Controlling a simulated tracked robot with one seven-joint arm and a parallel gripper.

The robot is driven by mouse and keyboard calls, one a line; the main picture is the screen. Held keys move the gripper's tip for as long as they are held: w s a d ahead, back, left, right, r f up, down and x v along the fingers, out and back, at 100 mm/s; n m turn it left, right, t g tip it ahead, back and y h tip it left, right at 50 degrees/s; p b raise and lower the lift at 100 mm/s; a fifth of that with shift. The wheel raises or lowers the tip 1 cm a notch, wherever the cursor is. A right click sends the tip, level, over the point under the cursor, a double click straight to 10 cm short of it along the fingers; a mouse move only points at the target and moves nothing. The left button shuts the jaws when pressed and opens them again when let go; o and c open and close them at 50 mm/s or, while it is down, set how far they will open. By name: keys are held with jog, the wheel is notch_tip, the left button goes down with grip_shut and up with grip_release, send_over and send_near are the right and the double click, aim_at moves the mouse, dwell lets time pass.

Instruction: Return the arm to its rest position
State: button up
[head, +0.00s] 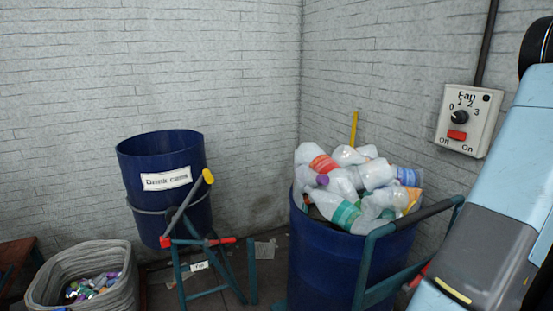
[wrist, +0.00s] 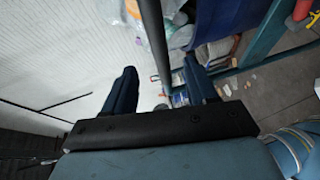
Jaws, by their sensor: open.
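In the head view my arm (head: 490,230) fills the right edge, close to the camera, but my gripper's fingers do not show there. In the wrist view my gripper (wrist: 160,88) has its two dark fingers spread wide apart, with nothing held between them. Beyond the fingers are a dark bar, part of a blue barrel and some scattered litter. The gripper appears apart from all of them.
A blue barrel (head: 325,250) full of plastic bottles (head: 345,180) stands beside my arm. A labelled blue drum (head: 140,205) sits on a teal frame at left, near a grey basket (head: 115,280) of cans. A fan switch box (head: 468,120) is on the right wall.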

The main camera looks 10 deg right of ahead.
jog(key=w+a+r+n+g, duration=0.1)
jog(key=a+r+n+g, duration=0.2)
jog(key=a+n, duration=0.45)
jog(key=w+a+r+n+g+h, duration=0.1)
jog(key=a+r+n+g, duration=0.1)
jog(key=a+n+g, duration=0.35)
jog(key=w+a+r+n+g, duration=0.1)
jog(key=a+r+n+g, duration=0.15)
jog(key=a+n, duration=0.65)
jog(key=s+a+r+n+t+h, duration=0.1)
jog(key=s+a+r+n+h, duration=0.1)
jog(key=n, duration=0.6)
jog(key=s+a+r+n+t+h, duration=0.1)
jog(key=s+a+r+n+h, duration=0.1)
jog(key=a+n, duration=0.5)
jog(key=s+a+r+n+t+h, duration=0.2)
jog(key=s+a+r+n+h, duration=0.1)
jog(key=n, duration=0.7)
jog(key=shift+a+r+h, duration=0.6)
jog(key=shift+a+h, duration=0.3)
jog(key=shift+a, duration=0.15)
